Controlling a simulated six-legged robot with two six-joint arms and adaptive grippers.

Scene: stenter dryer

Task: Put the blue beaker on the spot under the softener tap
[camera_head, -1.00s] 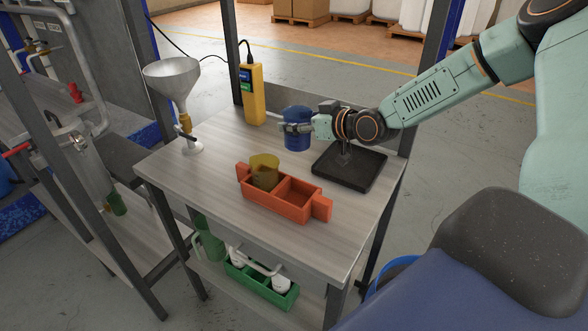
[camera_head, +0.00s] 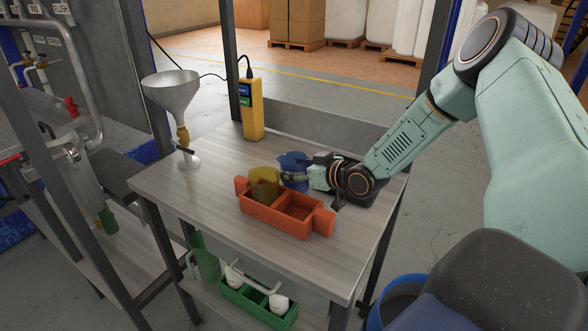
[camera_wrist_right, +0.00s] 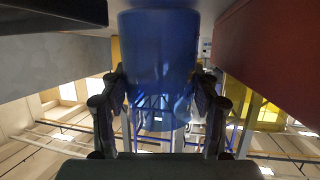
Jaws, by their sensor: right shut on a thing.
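The blue beaker (camera_head: 292,162) is upright, low over the table just behind the orange-red caddy; I cannot tell whether its base touches the tabletop. My right gripper (camera_head: 299,178) reaches it from the right and is shut on it. In the right wrist view the beaker (camera_wrist_right: 157,55) fills the middle, between the two fingers (camera_wrist_right: 160,108). A grey funnel (camera_head: 171,92) with a brass tap (camera_head: 182,136) stands on a white foot at the table's left; no label shows whether this is the softener tap. My left gripper is out of view.
The orange-red caddy (camera_head: 272,221) holds a yellow beaker (camera_head: 264,184), close in front of the blue one. A yellow box (camera_head: 251,108) stands at the back. A black tray lies under my right gripper, mostly hidden. The tabletop (camera_head: 215,165) between funnel and caddy is clear.

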